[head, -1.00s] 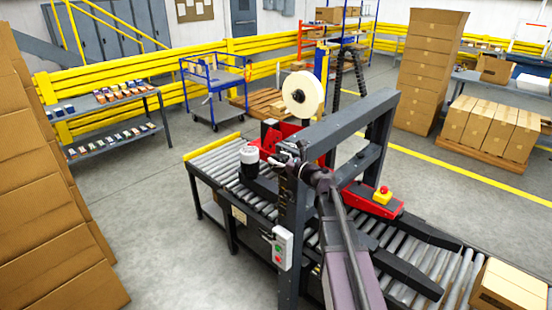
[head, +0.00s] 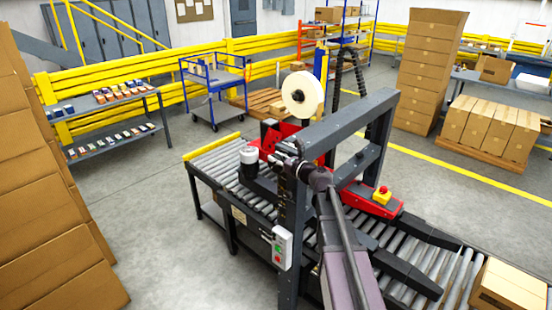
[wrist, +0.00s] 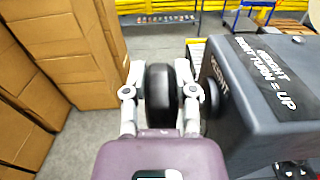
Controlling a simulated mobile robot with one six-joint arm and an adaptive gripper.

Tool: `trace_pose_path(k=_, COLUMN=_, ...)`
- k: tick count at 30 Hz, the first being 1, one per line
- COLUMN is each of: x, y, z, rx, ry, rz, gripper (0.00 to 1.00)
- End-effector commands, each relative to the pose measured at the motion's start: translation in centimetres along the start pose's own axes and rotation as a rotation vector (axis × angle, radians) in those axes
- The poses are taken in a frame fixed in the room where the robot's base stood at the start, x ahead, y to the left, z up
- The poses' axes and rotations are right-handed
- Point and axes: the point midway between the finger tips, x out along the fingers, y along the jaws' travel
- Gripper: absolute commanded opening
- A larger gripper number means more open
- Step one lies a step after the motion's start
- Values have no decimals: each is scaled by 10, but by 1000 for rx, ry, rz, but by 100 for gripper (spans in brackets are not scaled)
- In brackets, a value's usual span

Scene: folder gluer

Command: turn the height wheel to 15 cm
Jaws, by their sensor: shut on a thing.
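The height wheel (wrist: 160,92) is a thick black wheel seen edge-on in the wrist view, at the side of a dark machine head. My gripper (wrist: 160,80) has one pale finger on each side of the wheel and is shut on it. White lettering on the dark housing (wrist: 265,85) includes "HEIGHT" and "TURN = UP". In the head view my gripper (head: 290,163) is at the top of the near post (head: 291,225) of the case-taping machine. The wheel cannot be made out there, and the post's height marks are too small to read.
The roller conveyor (head: 213,158) runs under the machine's frame. A control box with buttons (head: 282,247) hangs on the near post. A carton (head: 510,290) lies on the conveyor at lower right. Stacked cardboard (head: 45,190) stands at left, with open floor between.

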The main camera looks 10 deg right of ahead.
Motion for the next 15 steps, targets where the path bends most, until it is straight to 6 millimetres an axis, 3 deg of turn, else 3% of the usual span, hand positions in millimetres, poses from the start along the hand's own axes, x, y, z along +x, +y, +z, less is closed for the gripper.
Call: trace_pose_path(k=15, x=5, y=1, z=5, rx=-2, ry=169, rz=4, gripper=0)
